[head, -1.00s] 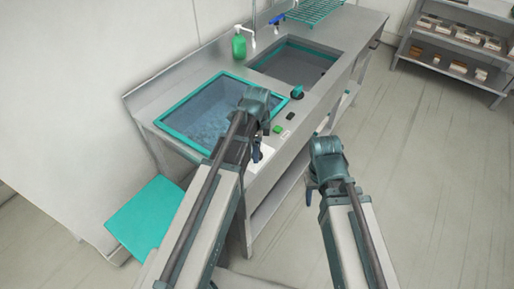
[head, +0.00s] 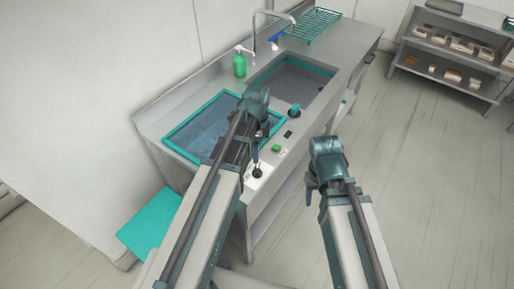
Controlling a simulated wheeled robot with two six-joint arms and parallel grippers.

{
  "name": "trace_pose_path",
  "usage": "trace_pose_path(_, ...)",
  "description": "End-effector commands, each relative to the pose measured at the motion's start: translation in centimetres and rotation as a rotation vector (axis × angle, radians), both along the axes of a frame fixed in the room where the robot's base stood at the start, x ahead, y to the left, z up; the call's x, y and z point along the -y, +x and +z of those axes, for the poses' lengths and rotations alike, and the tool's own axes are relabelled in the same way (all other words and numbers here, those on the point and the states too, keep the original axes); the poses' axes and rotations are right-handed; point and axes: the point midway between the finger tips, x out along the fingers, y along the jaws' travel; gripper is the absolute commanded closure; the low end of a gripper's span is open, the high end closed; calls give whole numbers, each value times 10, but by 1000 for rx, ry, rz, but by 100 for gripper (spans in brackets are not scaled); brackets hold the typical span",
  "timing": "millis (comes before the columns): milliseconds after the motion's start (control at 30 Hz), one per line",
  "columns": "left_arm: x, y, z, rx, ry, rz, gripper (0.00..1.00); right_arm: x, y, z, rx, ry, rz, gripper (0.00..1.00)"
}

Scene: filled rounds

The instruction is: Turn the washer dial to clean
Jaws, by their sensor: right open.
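A black dial (head: 258,172) sits on a white label panel on the front rim of the steel washer counter (head: 345,65). It shows just right of my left forearm, and its pointer setting is too small to read. My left gripper (head: 256,148) hangs from the wrist close above the dial in the picture; its jaws are small and partly hidden, and I cannot tell if they touch it. My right gripper (head: 309,196) is open and empty, in front of the counter to the right of the dial.
A green button (head: 276,148), a black switch (head: 288,134) and a teal-topped knob (head: 295,110) line the rim. Behind are a water-filled basin (head: 190,125), a second basin (head: 290,80) and a green bottle (head: 240,65).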

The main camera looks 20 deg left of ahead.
Motion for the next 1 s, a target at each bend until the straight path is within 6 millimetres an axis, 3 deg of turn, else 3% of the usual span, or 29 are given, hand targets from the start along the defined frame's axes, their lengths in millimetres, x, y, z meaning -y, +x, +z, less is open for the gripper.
trace_pose_path(33,0,0,14,0,0,0,12,0,0,14,0,1,-2,48)
trace_pose_path(267,0,0,26,0,0,0,12,0,0,26,0,1,-6,48)
trace_pose_path(800,1,-1,24,0,1,6,12,0,0,24,0,1,-6,48)
trace_pose_path(1000,29,-31,1,-8,19,193,12,0,0,1,0,1,-4,48)
